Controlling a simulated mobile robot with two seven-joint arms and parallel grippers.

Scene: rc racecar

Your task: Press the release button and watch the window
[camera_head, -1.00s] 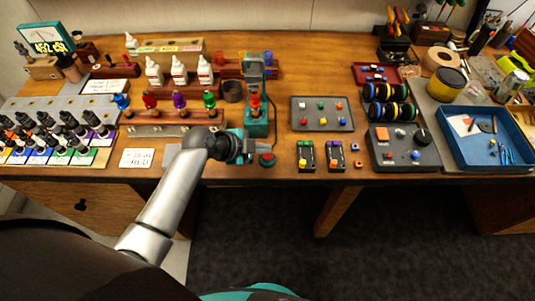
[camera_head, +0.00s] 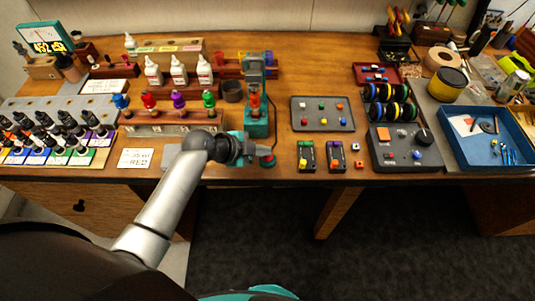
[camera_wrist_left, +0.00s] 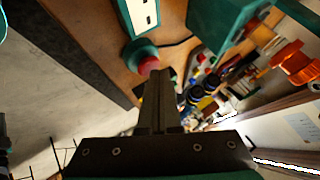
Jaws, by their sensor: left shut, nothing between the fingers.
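The red button (camera_head: 267,164) sits on a round teal base at the front edge of the bench, right of the teal stand (camera_head: 256,120) that holds an orange piece. In the left wrist view the red button (camera_wrist_left: 149,66) shows just beyond my fingertips. My left gripper (camera_head: 270,154) is shut and empty, its fingertips at the button; I cannot tell whether they touch it. My right gripper is not in view.
Dropper bottles in a rack (camera_head: 175,128) stand left of the stand. A grey tray of small cubes (camera_head: 322,127), two small dark boxes and a control box (camera_head: 398,160) lie to the right. A blue tray (camera_head: 487,160) is at far right.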

